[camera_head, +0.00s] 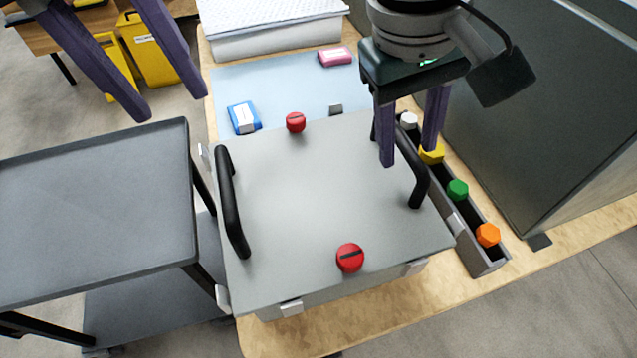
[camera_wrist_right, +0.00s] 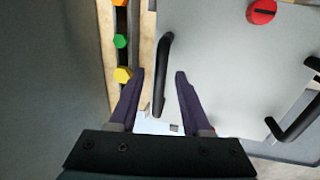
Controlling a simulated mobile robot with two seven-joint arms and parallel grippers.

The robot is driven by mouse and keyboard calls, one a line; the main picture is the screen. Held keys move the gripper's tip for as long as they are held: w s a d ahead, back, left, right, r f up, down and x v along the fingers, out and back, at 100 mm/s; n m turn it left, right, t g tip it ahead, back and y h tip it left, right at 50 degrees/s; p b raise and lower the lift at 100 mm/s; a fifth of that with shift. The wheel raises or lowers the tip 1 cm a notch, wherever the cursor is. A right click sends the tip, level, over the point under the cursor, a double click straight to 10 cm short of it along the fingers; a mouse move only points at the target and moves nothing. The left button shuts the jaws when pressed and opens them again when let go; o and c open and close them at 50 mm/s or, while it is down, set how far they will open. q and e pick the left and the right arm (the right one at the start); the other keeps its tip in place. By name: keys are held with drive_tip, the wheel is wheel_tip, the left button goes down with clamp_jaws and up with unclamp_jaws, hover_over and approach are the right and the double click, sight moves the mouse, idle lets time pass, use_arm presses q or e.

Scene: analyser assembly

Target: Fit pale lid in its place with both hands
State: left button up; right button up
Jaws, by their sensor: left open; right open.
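The pale grey lid (camera_head: 300,190) lies flat on top of a box, with a black handle (camera_head: 230,200) at its left and another black handle (camera_head: 416,180) at its right. Two red knobs sit on it, one at the back (camera_head: 295,122) and one at the front (camera_head: 350,257). My right gripper (camera_head: 408,154) is open, its fingers on either side of the right handle, which also shows between the fingertips in the right wrist view (camera_wrist_right: 163,75). I cannot tell its exact height. My left gripper (camera_head: 170,105) is open and empty, up and left of the lid.
A narrow tray (camera_head: 487,263) with coloured caps runs along the lid's right side, beside a large dark cabinet (camera_head: 540,120). A grey cart (camera_head: 90,210) stands at the left. A blue box (camera_head: 243,118) and a pink box (camera_head: 335,57) lie on the pale blue mat (camera_head: 285,85) behind.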

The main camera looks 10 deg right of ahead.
wheel_tip(320, 180, up, 10)
drive_tip(key=a, duration=0.2)
drive_tip(key=shift+s, duration=0.15)
